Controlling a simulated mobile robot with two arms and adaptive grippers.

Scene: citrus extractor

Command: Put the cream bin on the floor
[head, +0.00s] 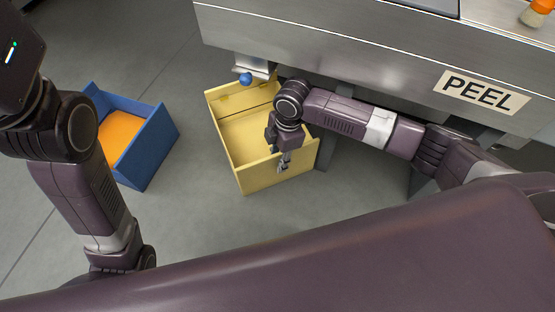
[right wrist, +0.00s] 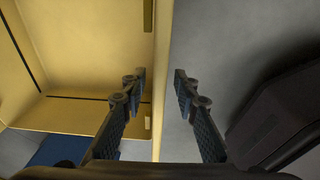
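The cream bin (head: 231,102) is an open, pale yellow box beside the metal machine in the head view, empty as far as I can see. My right gripper (head: 284,163) is at its near right wall, pointing down. In the right wrist view, the bin wall (right wrist: 162,60) runs between the two open fingers (right wrist: 160,73). One finger is on the bin's inner side and the other is outside, with small gaps to the wall. My left arm shows at the left, but its gripper is out of view.
A blue bin (head: 157,150) with an orange inside stands on the grey floor (head: 205,225) to the left. The metal machine (head: 350,60) with a PEEL label (head: 482,92) overhangs on the right. A blue knob (head: 246,79) sits near the cream bin's far edge. Floor between the bins is clear.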

